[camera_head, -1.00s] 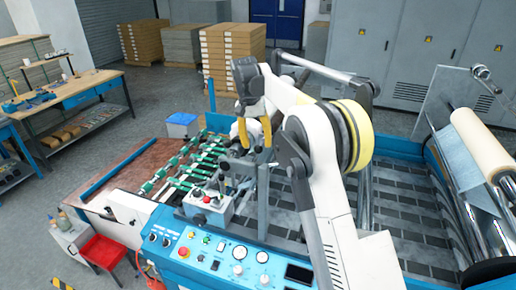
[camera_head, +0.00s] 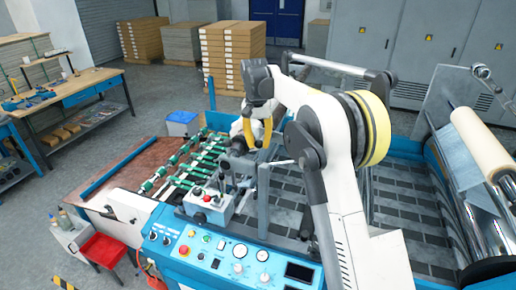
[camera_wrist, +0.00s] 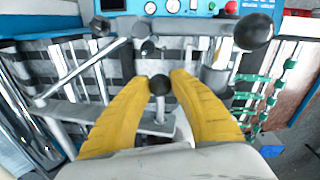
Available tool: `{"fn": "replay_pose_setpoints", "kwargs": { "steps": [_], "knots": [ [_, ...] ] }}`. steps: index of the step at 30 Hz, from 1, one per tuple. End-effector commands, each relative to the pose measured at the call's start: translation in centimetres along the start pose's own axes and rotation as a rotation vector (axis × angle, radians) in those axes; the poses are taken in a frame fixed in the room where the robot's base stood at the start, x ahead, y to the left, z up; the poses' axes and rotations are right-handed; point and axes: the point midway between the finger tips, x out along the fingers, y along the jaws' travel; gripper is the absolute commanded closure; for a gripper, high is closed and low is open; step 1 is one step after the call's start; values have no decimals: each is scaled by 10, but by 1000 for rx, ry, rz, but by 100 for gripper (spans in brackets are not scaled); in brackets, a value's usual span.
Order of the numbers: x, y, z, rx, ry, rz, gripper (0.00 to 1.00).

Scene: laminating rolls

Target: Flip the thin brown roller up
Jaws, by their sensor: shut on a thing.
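My gripper (camera_head: 259,146) has two yellow fingers pointing down over the middle of the machine. In the wrist view, my gripper (camera_wrist: 158,78) is closed around a black ball knob (camera_wrist: 159,85), with a finger on each side. The knob sits near a grey metal bar (camera_wrist: 100,112) above the dark slatted bed. I cannot clearly pick out a thin brown roller; the fingers and arm hide part of the mechanism below. The only brownish roll I see clearly is a thick tan roll (camera_head: 484,142) at the far right, apart from my gripper.
A blue control panel (camera_head: 235,258) lies in front, with a small grey button box (camera_head: 207,207) above it. A grey upright post (camera_head: 263,203) stands close to my gripper. Green rollers (camera_head: 185,165) lie to the left. More black knobs (camera_wrist: 253,32) show in the wrist view.

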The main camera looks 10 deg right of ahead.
Motion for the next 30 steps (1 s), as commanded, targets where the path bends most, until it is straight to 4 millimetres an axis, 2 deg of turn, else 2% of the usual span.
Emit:
{"fn": "replay_pose_setpoints", "kwargs": {
  "steps": [1,3,8,19,20,21,22,30],
  "knots": [
    [-14,5,0,5,11,-44,100],
    [-30,10,1,8,23,-108,100],
    [-56,18,2,6,31,-145,100],
    [-62,21,2,5,32,-142,100],
    [-62,21,2,5,32,-142,70],
    [-62,21,2,5,32,-142,57],
    [-62,21,2,5,32,-142,51],
    [-61,20,2,5,31,-142,51]
  ]
}}
